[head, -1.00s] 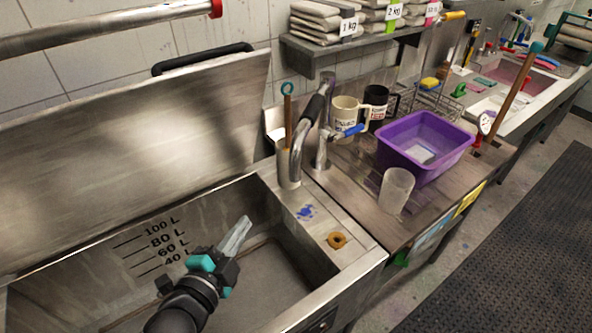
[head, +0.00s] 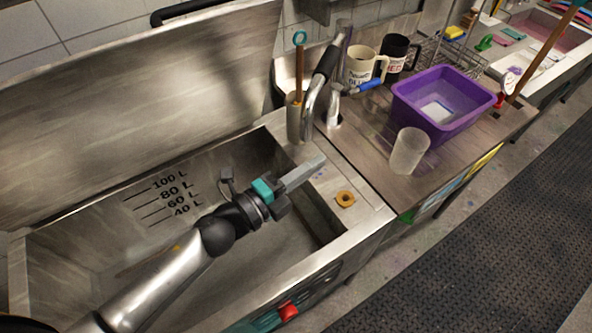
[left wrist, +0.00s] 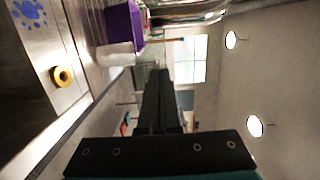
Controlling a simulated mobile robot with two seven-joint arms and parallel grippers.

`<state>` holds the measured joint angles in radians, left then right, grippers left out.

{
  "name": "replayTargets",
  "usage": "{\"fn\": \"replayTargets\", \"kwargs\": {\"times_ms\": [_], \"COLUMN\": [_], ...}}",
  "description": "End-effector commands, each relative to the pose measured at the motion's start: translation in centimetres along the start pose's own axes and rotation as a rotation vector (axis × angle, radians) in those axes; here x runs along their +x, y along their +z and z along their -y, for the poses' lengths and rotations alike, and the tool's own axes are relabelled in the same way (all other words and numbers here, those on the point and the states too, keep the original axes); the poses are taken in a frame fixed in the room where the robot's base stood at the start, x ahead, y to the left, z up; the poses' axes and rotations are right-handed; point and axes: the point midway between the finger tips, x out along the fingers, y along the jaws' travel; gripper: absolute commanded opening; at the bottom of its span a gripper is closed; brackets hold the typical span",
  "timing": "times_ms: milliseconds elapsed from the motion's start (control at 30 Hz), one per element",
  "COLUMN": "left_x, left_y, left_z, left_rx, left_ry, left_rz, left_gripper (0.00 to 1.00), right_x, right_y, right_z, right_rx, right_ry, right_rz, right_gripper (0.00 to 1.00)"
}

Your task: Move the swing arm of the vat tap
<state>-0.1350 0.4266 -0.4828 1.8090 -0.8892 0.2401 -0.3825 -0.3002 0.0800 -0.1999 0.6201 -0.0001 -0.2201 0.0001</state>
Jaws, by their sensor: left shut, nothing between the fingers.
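The vat tap (head: 333,108) stands at the right rear corner of the steel vat (head: 60,250). Its chrome swing arm (head: 309,97) has a black sleeve (head: 326,62) and bends down at the vat side. A blue lever (head: 368,85) points right from the tap. My left gripper (head: 318,161) is shut and empty, over the vat's right ledge, in front of and below the swing arm, apart from it in the picture. Its closed fingers (left wrist: 160,85) also show in the left wrist view, with a chrome pipe (left wrist: 190,17) at the top. My right gripper is out of view.
A holder (head: 295,120) with a wooden-handled tool stands close left of the tap. Two mugs, a purple tub (head: 445,105) and a frosted beaker (head: 408,150) stand on the counter to the right. A yellow ring (head: 345,199) lies on the ledge.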

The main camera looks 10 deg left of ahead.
Motion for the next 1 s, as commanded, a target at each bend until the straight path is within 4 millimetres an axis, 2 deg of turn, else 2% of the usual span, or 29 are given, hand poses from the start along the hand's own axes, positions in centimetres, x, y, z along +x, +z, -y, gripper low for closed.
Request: {"fn": "replayTargets", "kwargs": {"times_ms": [200,300,500,1000], "left_x": [4.0,3.3,2.6,2.2], "left_y": [0.0,1.6,3.4,4.2], "left_z": [0.2,0.0,-0.1,-0.1], "left_rx": [-0.002,0.001,-0.001,-0.001], "left_ry": [-0.002,0.003,0.002,0.001], "left_rz": [0.0,0.003,0.001,0.001], "left_gripper": [0.0,0.0,0.0,0.0], "right_x": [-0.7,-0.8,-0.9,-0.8], "right_y": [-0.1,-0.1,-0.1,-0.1], "right_z": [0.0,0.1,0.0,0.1], "right_rx": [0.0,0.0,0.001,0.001], "right_ry": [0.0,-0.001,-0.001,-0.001], "right_rz": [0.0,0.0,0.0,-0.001], "right_gripper": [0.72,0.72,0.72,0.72]}}
